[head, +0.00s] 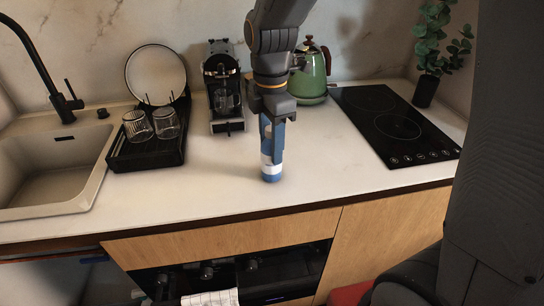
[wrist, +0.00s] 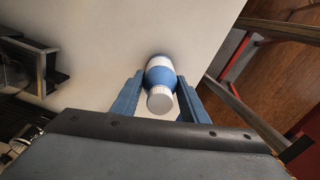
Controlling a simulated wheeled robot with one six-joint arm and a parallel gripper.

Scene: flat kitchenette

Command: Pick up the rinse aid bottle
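The rinse aid bottle (head: 271,172), blue with a white band, stands upright on the pale countertop below my gripper (head: 272,148). My gripper points down over it, and its blue fingers hide the bottle's upper part in the head view. In the wrist view the bottle (wrist: 161,74), with its white ribbed cap toward the camera, lies between the two blue fingers of my gripper (wrist: 160,80). A narrow gap shows on each side of the bottle, so the fingers look open around it.
A black dish rack (head: 150,150) with glasses and a plate, and a coffee machine (head: 224,90), stand to the left. A green kettle (head: 312,75) stands close behind my gripper. A black cooktop (head: 395,125) is at right. The counter's front edge is near the bottle.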

